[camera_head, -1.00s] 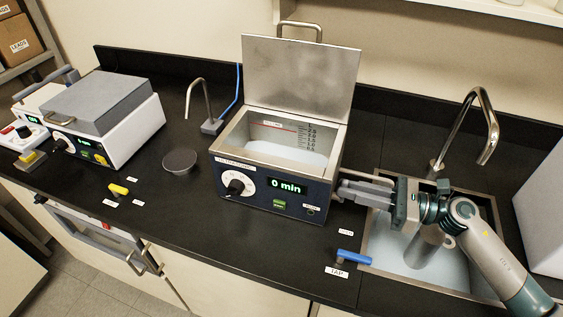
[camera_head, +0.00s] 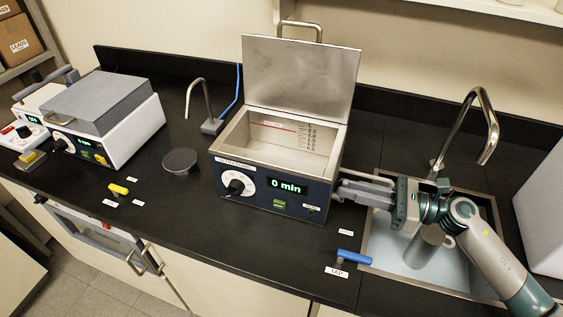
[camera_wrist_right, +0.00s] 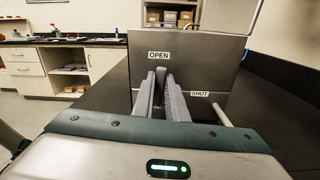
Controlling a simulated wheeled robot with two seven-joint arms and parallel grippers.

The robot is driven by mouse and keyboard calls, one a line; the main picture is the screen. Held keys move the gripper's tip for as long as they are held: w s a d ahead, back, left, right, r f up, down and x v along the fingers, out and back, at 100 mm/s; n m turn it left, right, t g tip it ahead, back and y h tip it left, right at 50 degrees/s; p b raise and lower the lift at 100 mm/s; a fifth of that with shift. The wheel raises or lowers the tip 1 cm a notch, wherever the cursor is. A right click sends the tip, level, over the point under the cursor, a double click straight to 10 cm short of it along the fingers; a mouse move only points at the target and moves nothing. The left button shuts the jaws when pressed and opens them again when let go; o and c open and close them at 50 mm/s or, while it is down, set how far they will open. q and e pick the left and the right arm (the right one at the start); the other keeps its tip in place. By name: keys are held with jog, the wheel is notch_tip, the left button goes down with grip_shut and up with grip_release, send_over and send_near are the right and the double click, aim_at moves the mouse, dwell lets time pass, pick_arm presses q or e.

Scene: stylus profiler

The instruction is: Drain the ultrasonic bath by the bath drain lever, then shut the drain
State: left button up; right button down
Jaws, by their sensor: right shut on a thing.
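The ultrasonic bath (camera_head: 245,190) stands with its lid (camera_head: 302,75) raised and its display at 0 min. No water shows in the visible part of its tank (camera_head: 285,137). My right gripper (camera_head: 345,191) is at the bath's right side, shut on the bath drain lever, which the fingers mostly hide. In the right wrist view the fingers (camera_wrist_right: 163,90) point at the side panel just below the OPEN label (camera_wrist_right: 159,55). The SHUT label (camera_wrist_right: 200,94) is to their lower right. My left gripper is out of view.
A sink (camera_head: 372,240) with pale liquid lies right of the bath, under my right arm, with a tall faucet (camera_head: 490,125) behind. A blue tap lever (camera_head: 354,257) is at the front. A round dark plate (camera_head: 180,160) and another faucet (camera_head: 207,110) stand to the left.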

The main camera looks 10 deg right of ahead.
jog(key=m, duration=0.2)
jog(key=f+m, duration=0.1)
jog(key=shift+w+d+m, duration=0.25)
jog(key=shift+w+m, duration=0.1)
jog(key=shift+m, duration=0.05)
jog(key=m, duration=0.3)
jog(key=w+m, duration=0.1)
jog(key=m, duration=0.1)
jog(key=shift+d+f, duration=0.3)
jog(key=shift+f, duration=0.05)
jog(key=m, duration=0.2)
jog(key=shift+w+d+f+m, duration=0.1)
jog(key=shift+w+f+m, duration=0.05)
jog(key=shift+f+m, duration=0.15)
jog(key=m, duration=0.2)
jog(key=f+m, duration=0.1)
jog(key=m, duration=0.1)
jog(key=shift+w+d+f+m, duration=0.1)
jog(key=shift+w+m, duration=0.05)
jog(key=shift+m, duration=0.25)
jog(key=c, duration=1.9)
grip_release()
jog(key=shift+o, duration=1.1)
jog(key=shift+d, duration=0.15)
jog(key=shift+c, duration=0.4)
